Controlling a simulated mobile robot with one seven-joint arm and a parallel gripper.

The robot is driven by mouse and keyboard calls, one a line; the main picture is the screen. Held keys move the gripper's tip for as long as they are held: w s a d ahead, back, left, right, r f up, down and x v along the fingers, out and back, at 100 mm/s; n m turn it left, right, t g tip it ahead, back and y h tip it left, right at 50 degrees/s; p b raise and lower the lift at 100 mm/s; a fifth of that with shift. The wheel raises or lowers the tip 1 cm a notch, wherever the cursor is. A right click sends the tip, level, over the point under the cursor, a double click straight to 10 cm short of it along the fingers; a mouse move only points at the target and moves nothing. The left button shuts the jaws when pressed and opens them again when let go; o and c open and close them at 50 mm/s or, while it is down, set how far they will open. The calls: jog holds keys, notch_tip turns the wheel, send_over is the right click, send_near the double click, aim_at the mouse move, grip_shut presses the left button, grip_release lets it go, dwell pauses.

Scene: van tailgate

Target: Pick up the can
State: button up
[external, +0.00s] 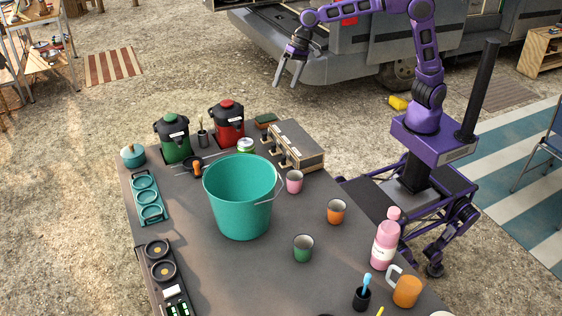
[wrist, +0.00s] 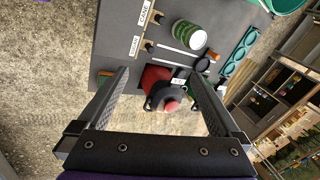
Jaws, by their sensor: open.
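The can (external: 246,145) is small, green and white with a pale top. It stands on the dark table just behind the teal bucket (external: 240,205), which hides its lower part in the external view. In the wrist view the can (wrist: 188,35) lies beyond my fingertips, near the top centre. My gripper (external: 287,85) is open and empty, up in the air past the table's far edge. In the wrist view my gripper (wrist: 158,73) has its two fingers wide apart, with the red dispenser (wrist: 157,78) showing below between them.
A red dispenser (external: 228,124) and a green dispenser (external: 173,139) stand left of the can. Cups (external: 294,181), a pink bottle (external: 385,246) and an orange mug (external: 407,291) stand nearer the front. The table's centre right is mostly clear.

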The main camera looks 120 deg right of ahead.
jog(key=w+f+m+t+y, duration=0.1)
jog(key=f+m+t, duration=0.1)
jog(key=f+m, duration=0.2)
jog(key=w+d+f+m+t+y, duration=0.1)
jog(key=f+m+t+y, duration=0.1)
jog(key=f+m, duration=0.3)
jog(key=w+f+m+t+y, duration=0.1)
jog(key=f+m+t+y, duration=0.1)
jog(key=m, duration=0.5)
jog(key=shift+d+f+t, duration=0.2)
jog(key=shift+f+t, duration=0.25)
jog(key=shift+f, duration=0.2)
jog(key=shift+d+f+t, duration=0.15)
jog(key=shift+f+t, duration=0.3)
jog(key=shift+f, duration=0.15)
jog(key=shift+w+f+m, duration=0.1)
jog(key=shift+w+m, duration=0.2)
send_near(246, 148)
jog(key=w+f, duration=0.3)
jog(key=f, duration=0.1)
jog(key=shift+d+x, duration=0.25)
jog(key=shift+x, duration=1.05)
jog(key=shift+d+x, duration=0.2)
jog(key=shift+x, duration=1.1)
jog(key=shift+w, duration=0.15)
jog(key=shift+c, duration=0.3)
grip_shut()
